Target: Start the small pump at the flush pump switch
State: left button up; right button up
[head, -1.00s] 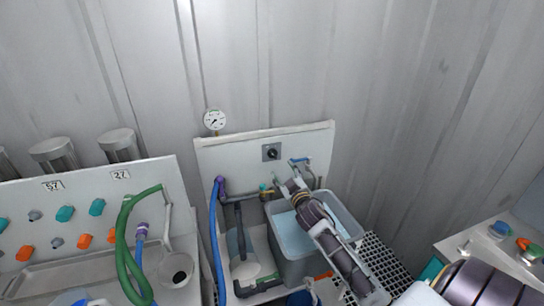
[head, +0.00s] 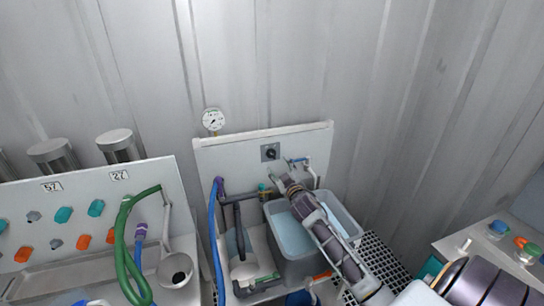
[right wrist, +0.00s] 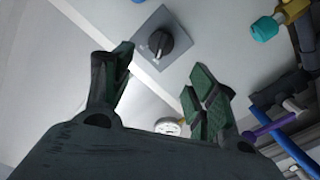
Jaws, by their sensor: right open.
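The flush pump switch (head: 270,152) is a dark rotary knob on a grey square plate, fixed to the upright white panel (head: 225,155). In the right wrist view the switch (right wrist: 161,42) shows at the top, beyond the fingertips and apart from them. My right gripper (head: 279,175) is just below the switch in the head view, with its fingers pointing up toward it. In the right wrist view the right gripper (right wrist: 160,75) has its two fingers spread, with nothing between them. My left gripper is not in view.
A grey tank of water (head: 288,232) stands below the panel. A pressure gauge (head: 213,120) tops the panel's left part. Blue (head: 213,215) and green hoses (head: 122,245) hang at left. A grating (head: 378,255) lies right.

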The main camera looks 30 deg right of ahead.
aim_at(272, 155)
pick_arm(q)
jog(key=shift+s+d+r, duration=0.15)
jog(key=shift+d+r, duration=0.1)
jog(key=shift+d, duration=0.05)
pick_arm(e)
jog(key=shift+x, duration=5.25)
jog(key=c, duration=0.9)
